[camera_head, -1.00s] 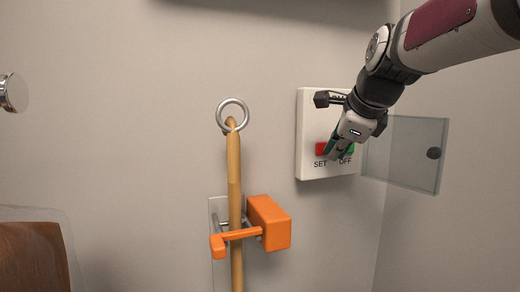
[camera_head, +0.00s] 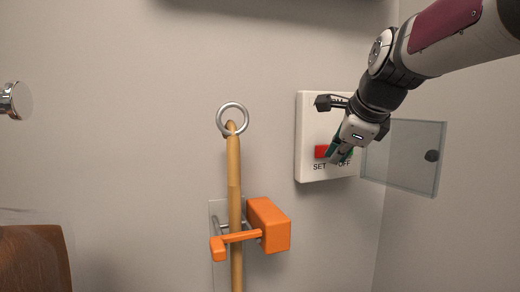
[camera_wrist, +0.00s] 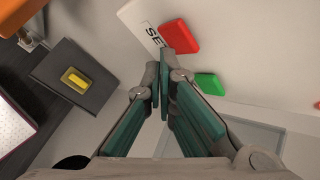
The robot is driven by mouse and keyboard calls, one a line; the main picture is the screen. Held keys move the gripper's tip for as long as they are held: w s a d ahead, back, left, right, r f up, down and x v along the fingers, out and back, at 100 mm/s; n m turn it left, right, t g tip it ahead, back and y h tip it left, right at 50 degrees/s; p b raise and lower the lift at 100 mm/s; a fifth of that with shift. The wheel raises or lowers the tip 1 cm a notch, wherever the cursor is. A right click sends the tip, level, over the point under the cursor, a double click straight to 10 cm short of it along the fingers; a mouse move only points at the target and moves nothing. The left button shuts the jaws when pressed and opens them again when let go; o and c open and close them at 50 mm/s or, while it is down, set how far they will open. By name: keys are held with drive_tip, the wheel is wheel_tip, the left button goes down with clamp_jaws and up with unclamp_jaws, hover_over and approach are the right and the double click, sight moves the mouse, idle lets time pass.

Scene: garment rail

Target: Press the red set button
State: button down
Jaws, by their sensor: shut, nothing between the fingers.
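The red set button (camera_head: 321,152) is on a white wall panel (camera_head: 310,115), above the printed word SET. It also shows in the wrist view (camera_wrist: 179,37), just beyond my fingertips. My gripper (camera_head: 337,158) is shut and empty, in front of the panel just right of the red button. In the wrist view my closed fingertips (camera_wrist: 163,66) point toward the red button's lower edge; I cannot tell whether they touch it. A green button (camera_wrist: 209,83) sits beside the red one, above the OFF label, and is mostly hidden by my gripper in the head view.
A clear cover (camera_head: 412,158) with a dark knob stands open at the panel's right. Left of the panel, a wooden pole (camera_head: 234,180) with a metal ring (camera_head: 232,119) stands in an orange latch (camera_head: 268,225). A round metal knob (camera_head: 17,100) is at far left.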

drive_tip(key=shift+s+d, duration=0.1)
drive_tip(key=shift+s, duration=0.15)
drive_tip(key=s+p, duration=0.1)
drive_tip(key=s+d, duration=0.1)
drive_tip(key=s, duration=0.1)
drive_tip(key=s+p, duration=0.1)
drive_tip(key=shift+s+d+p, duration=0.25)
drive_tip(key=shift+s+p, duration=0.05)
drive_tip(key=shift+p, duration=0.05)
idle(0.7)
drive_tip(key=s+f+n+g, duration=0.1)
drive_tip(key=s+f+n, duration=0.3)
drive_tip(key=s+n, duration=0.3)
drive_tip(key=s+a+f+n+g, duration=0.1)
drive_tip(key=s+f+n, duration=0.4)
drive_tip(key=s+n, duration=0.3)
drive_tip(key=s+f+n+g+h, duration=0.1)
drive_tip(key=s+f+n, duration=0.4)
drive_tip(key=s, duration=0.5)
drive_tip(key=shift+s+a+n+g, duration=0.15)
drive_tip(key=shift+s+n+g, duration=0.2)
drive_tip(key=shift+n, duration=0.85)
